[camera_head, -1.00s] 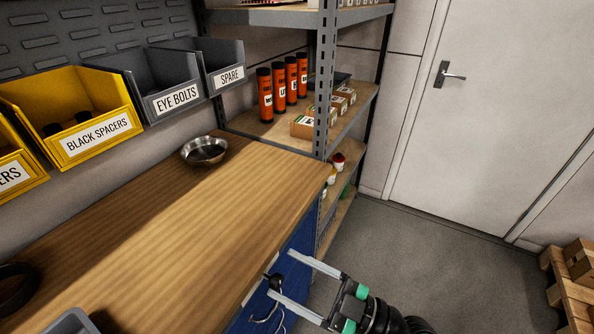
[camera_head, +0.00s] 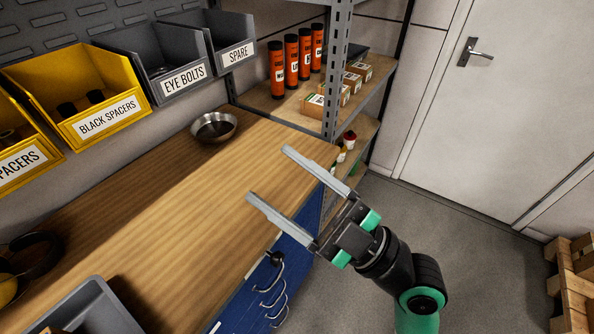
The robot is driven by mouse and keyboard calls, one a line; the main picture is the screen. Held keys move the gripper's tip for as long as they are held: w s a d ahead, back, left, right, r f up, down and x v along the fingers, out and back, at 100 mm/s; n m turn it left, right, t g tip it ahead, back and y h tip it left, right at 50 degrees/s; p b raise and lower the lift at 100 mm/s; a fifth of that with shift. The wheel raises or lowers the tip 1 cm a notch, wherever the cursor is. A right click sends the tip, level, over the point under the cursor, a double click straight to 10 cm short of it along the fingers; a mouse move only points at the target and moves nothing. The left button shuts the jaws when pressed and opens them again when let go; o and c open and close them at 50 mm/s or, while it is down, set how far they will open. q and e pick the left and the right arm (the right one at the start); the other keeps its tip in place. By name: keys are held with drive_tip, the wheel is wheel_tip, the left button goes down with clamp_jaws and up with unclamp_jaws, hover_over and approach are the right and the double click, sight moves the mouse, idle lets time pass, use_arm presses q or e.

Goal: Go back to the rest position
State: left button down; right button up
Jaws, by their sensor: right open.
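My right gripper (camera_head: 265,174) is open and empty. Its two long grey fingers are spread wide and point up and left over the right front edge of the wooden workbench (camera_head: 190,190). Nothing is between the fingers. My right arm comes in from the lower right, in front of the blue cabinet side (camera_head: 250,307). My left gripper is not in view.
A metal bowl (camera_head: 214,127) stands at the bench's back edge, and a grey tray (camera_head: 97,312) lies at the lower left. Wall bins, such as the black spacers bin (camera_head: 105,121), hang behind. A shelf rack (camera_head: 336,70) stands beyond the bench.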

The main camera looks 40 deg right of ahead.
drive_tip(key=shift+r, duration=0.15)
idle(0.3)
drive_tip(key=s+a+r+n+t+y+p, duration=0.1)
drive_tip(key=a+r+p, duration=0.15)
drive_tip(key=r, duration=0.95)
drive_tip(key=s+a+r+n+t+y+p, duration=0.15)
drive_tip(key=r+p, duration=0.25)
drive_tip(key=r, duration=0.7)
drive_tip(key=d+r+m+t+h, duration=0.4)
drive_tip(key=d+r+m+h, duration=0.15)
drive_tip(key=m+h, duration=0.6)
wheel_tip(320, 180, up, 37)
drive_tip(key=m+y+p, duration=0.1)
drive_tip(key=m+p, duration=0.2)
drive_tip(key=p, duration=3.6)
wheel_tip(320, 180, down, 32)
drive_tip(key=b, duration=3.2)
drive_tip(key=shift+w+d+b, duration=0.25)
drive_tip(key=shift+d+b, duration=0.05)
drive_tip(key=shift+b, duration=0.05)
